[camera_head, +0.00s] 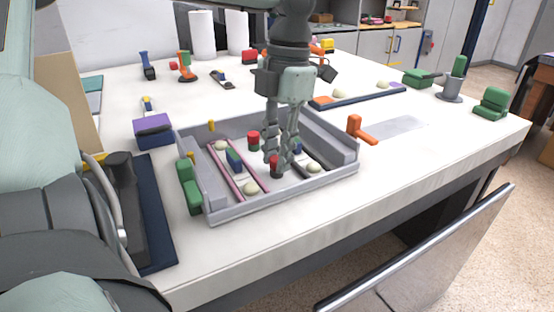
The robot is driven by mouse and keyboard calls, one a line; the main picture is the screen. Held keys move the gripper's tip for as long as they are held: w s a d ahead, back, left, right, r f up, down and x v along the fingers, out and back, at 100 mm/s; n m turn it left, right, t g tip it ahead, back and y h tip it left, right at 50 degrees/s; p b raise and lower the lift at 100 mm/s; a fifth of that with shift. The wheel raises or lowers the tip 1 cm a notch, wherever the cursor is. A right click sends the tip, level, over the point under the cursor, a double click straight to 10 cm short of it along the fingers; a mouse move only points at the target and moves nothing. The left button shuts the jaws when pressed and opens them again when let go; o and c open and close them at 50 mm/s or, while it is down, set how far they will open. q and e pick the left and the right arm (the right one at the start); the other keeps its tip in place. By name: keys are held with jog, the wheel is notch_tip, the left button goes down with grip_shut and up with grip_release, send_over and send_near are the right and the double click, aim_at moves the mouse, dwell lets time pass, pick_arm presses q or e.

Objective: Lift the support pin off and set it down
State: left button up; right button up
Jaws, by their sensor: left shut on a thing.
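The grey tray-like housing (283,203) lies on the white table, with low walls around its inside. My left gripper (277,160) points straight down into it and is shut on a small red and dark pin (276,168) near the middle of the housing. I cannot tell whether this pin touches the floor of the housing. My right gripper is not in view.
Pink strips (226,172), pale domes and small blue parts lie in the housing. A purple box (153,131) stands to the left. The table's front right is clear.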

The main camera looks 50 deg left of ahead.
aim_at(276, 158)
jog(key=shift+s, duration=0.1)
pick_arm(q)
jog(key=shift+r, duration=0.6)
notch_tip(276, 158, up, 3)
jog(key=shift+w+f, duration=0.1)
jog(key=shift+f, duration=0.1)
jog(key=s+d+r, duration=0.5)
jog(key=s+r, duration=0.2)
jog(key=s, duration=0.3)
jog(key=shift+s+d+b, duration=0.2)
jog(key=shift+d+b, duration=0.15)
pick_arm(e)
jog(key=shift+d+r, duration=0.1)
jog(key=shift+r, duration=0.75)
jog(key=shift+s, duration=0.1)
